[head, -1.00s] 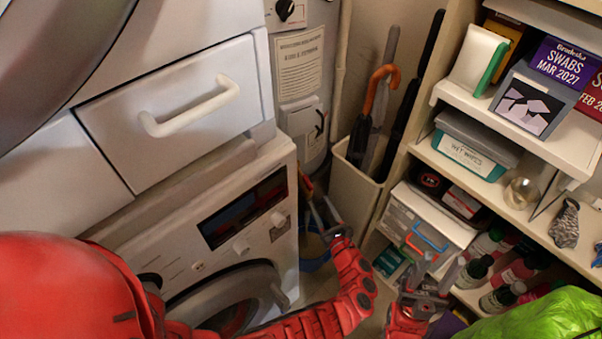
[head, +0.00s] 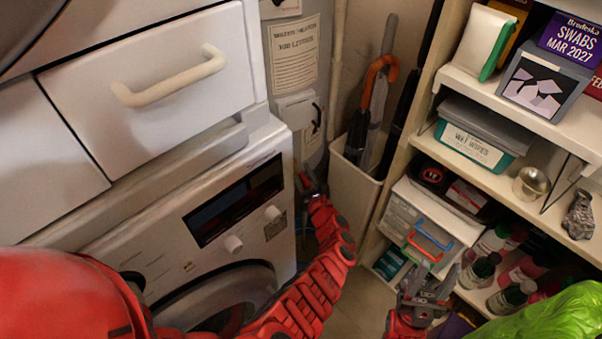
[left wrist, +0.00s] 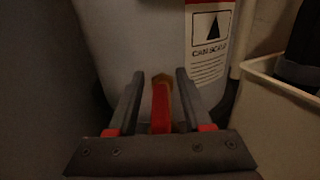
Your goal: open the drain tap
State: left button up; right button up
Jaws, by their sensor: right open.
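The drain tap's red lever (left wrist: 160,105), with a brass-coloured end, is low in front of the white tank in the left wrist view. My left gripper (left wrist: 160,85) has its two fingers on either side of the lever, with a visible gap on each side. In the head view, my left gripper (head: 311,180) is low by the tank (head: 297,85), between the washing machine and the umbrella bin; the tap is hard to make out there. My right gripper (head: 432,284) is open and empty in front of the lower shelves.
The washing machine (head: 215,225) stands close on the left, below a white drawer (head: 150,90). The umbrella bin (head: 352,180) is just right of the tank. Shelves with boxes and bottles (head: 480,268) fill the right side. A green bag (head: 550,325) is at bottom right.

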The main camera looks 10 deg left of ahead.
pick_arm(q)
grip_shut()
jog(key=shift+r+m+h+p, duration=0.15)
jog(key=shift+m+h+p, duration=0.15)
jog(key=shift+h+p, duration=0.15)
jog(key=shift+t+h, duration=0.25)
jog(key=shift+t, duration=0.15)
jog(key=shift+d, duration=0.1)
jog(key=shift+o, duration=0.2)
grip_release()
